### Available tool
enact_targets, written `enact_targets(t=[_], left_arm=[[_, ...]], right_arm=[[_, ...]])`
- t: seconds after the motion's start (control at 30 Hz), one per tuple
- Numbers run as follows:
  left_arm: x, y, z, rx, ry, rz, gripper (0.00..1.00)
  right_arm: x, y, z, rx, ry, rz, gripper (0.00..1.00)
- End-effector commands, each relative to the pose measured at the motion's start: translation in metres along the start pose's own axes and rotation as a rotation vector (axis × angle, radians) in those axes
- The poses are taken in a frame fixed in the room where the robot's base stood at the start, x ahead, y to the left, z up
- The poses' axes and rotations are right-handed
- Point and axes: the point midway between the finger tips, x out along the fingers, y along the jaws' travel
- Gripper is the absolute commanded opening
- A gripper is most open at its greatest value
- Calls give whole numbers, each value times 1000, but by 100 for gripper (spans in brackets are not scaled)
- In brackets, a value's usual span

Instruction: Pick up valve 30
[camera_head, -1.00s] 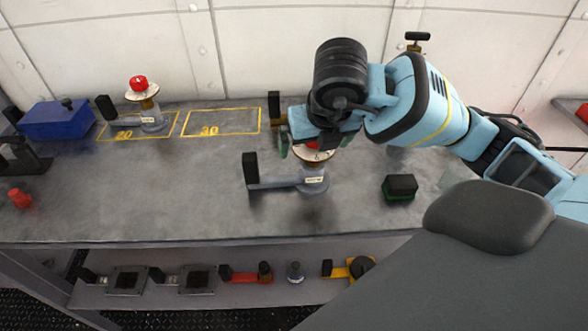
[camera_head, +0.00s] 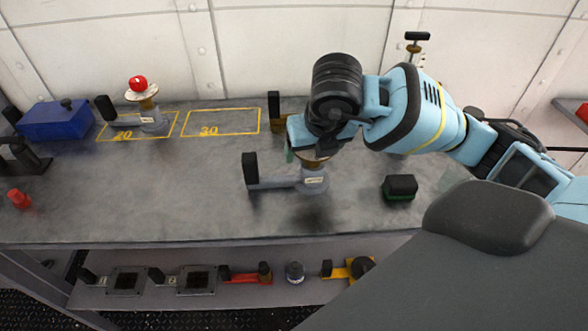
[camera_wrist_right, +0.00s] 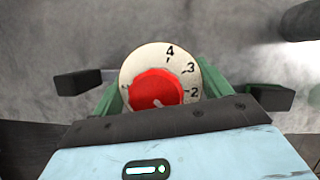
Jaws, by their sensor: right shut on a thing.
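A grey valve (camera_head: 312,183) with a black-ended handle to its left stands upright on the workbench (camera_head: 140,205). Its label is too small to read. My right gripper (camera_head: 306,157) is above it, shut on its top. In the right wrist view the cream dial and red knob (camera_wrist_right: 157,90) sit between the green fingers. In the head view the gripper hides the knob. The yellow outline marked 30 (camera_head: 222,122) is empty. My left gripper is not in view.
Another red-topped valve (camera_head: 150,115) stands in the outline marked 20. A blue box (camera_head: 55,120) is at the back left. A black and green block (camera_head: 400,187) lies right of the grey valve. Several parts lie on the lower shelf (camera_head: 220,288).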

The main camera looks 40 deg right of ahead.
Motion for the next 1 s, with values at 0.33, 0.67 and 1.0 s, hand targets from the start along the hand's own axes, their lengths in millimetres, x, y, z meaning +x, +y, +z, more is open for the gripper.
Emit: enact_targets(t=[0.33,0.67,1.0], left_arm=[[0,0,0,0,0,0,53],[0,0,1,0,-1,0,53],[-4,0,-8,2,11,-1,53]], right_arm=[[-2,0,1,2,-4,2,18],[-31,1,14,2,-8,5,18],[-67,19,-41,-6,-9,4,18]])
